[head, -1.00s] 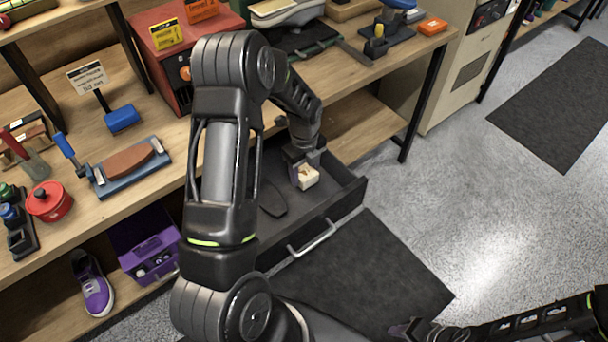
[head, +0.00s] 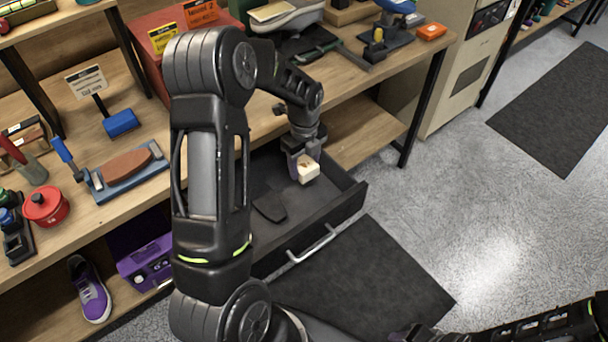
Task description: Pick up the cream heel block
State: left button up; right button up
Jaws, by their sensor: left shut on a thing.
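The cream heel block (head: 308,170) is a small pale block at the tips of my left gripper (head: 303,162). The gripper points down and is shut on it. The block is over the open dark drawer (head: 340,208) under the bench; I cannot tell its exact height above the drawer floor. A flat dark sole-shaped piece (head: 270,207) lies in the drawer, to the left of the block. My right gripper (head: 408,334) shows only partly at the bottom edge, dark against the mat, and its jaws are unclear.
A purple box (head: 140,250) and purple sneaker (head: 90,292) are on the lower shelf. The floor right of the drawer is clear.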

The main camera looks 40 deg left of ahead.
aim_at(304, 164)
pick_arm(q)
notch_tip(304, 164, up, 4)
jog(key=shift+r, duration=0.25)
jog(key=shift+r, duration=0.1)
dwell(0.4)
